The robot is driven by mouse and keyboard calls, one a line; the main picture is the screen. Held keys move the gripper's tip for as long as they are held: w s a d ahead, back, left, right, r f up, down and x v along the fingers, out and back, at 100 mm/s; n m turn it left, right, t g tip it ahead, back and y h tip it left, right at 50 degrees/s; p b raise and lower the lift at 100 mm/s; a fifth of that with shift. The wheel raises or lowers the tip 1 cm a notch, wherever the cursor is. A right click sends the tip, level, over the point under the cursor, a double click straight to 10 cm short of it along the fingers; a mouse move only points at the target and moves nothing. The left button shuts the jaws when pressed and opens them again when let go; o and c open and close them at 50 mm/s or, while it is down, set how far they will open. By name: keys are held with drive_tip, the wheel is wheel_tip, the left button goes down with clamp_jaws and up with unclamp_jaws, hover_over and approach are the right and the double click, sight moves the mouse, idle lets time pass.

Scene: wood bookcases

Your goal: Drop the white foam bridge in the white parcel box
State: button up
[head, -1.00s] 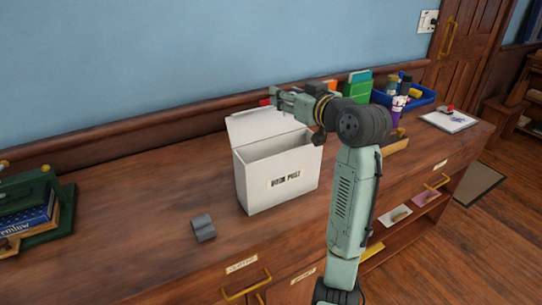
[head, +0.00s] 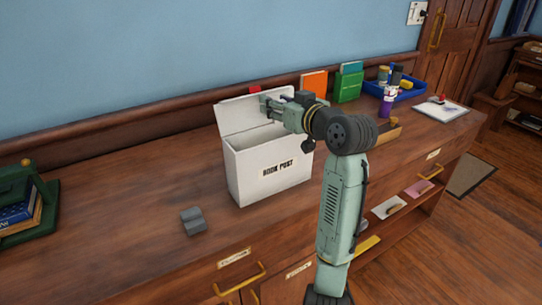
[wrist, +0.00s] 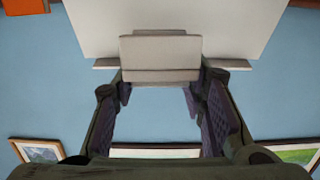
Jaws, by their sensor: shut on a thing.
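The white parcel box (head: 268,175), marked "BOOK POST", stands open on the wooden counter with its lid (head: 240,113) raised at the back. My gripper (head: 268,104) is over the box opening, close to the lid, with its fingers pointing left. In the wrist view my gripper (wrist: 160,85) is shut on the white foam bridge (wrist: 160,60), which sits between the fingertips. A white panel (wrist: 230,25), apparently the box lid, lies beyond it. I cannot make out the bridge in the head view. The inside of the box is mostly hidden.
A grey bridge-shaped block (head: 193,221) lies on the counter left of the box. Books in a green holder (head: 35,205) stand at far left. An orange book (head: 314,84), a green holder (head: 347,86) and a blue tray (head: 410,92) stand to the right.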

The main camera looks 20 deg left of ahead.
drive_tip(key=o, duration=0.8)
drive_tip(key=shift+o, duration=0.2)
drive_tip(key=shift+d, duration=0.1)
drive_tip(key=v, duration=1.2)
